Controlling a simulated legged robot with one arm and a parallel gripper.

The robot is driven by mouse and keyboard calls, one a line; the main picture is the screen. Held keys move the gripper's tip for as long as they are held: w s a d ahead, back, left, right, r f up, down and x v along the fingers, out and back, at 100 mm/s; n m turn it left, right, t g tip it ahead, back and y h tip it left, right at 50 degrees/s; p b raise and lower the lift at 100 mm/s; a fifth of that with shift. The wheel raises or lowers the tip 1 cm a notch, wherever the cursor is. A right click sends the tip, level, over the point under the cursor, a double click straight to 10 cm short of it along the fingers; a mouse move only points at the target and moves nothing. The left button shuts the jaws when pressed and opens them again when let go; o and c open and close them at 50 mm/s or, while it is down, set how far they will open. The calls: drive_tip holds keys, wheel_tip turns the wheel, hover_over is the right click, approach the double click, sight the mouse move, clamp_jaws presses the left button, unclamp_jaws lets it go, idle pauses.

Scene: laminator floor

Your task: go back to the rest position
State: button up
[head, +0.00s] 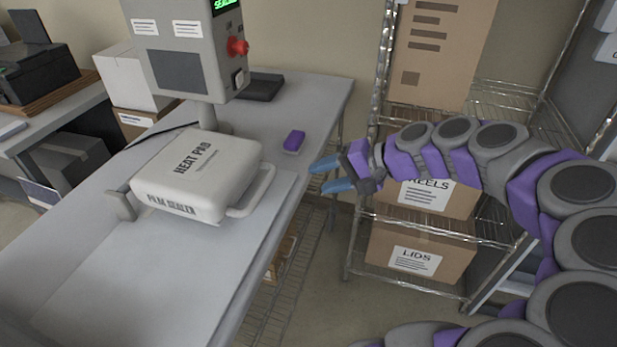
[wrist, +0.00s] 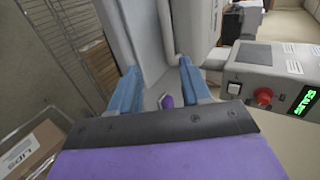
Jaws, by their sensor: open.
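My gripper (head: 330,175) is open and empty, with its blue fingertips in the air to the right of a small purple object (head: 294,140) on the grey table. In the wrist view my gripper (wrist: 158,95) shows two blue fingers spread apart, with the purple object (wrist: 167,101) seen between them and beyond, apart from both. My arm stretches in from the right in the head view, in front of the wire shelf.
A white heat pad press (head: 195,175) sits closed on the table (head: 130,270). Behind it stands a grey control box (head: 180,50) with a red button and green display. A wire shelf (head: 480,235) holds cardboard boxes, one marked LIDS (head: 420,255). Floor shows between table and shelf.

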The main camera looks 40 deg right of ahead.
drive_tip(key=shift+s+d+r, duration=0.35)
drive_tip(key=shift+s+d, duration=0.05)
drive_tip(key=shift+s, duration=0.1)
drive_tip(key=s+a+f+n+g+h, duration=0.1)
drive_tip(key=s+a+f+n+g, duration=0.2)
drive_tip(key=a, duration=0.7)
drive_tip(key=s+a+f+n+g, duration=0.1)
drive_tip(key=s+a+n+g, duration=0.25)
drive_tip(key=a, duration=0.65)
drive_tip(key=s+f+n+g+h, duration=0.2)
drive_tip(key=s+h, duration=0.1)
drive_tip(key=s, duration=0.3)
drive_tip(key=s+a+f+n+g+h, duration=0.1)
drive_tip(key=s+f+n+g+h, duration=0.1)
drive_tip(key=s, duration=0.5)
drive_tip(key=shift+s+f+g+h, duration=0.3)
drive_tip(key=shift+f+g+h, duration=0.1)
drive_tip(key=shift+f, duration=0.15)
drive_tip(key=shift+a, duration=0.2)
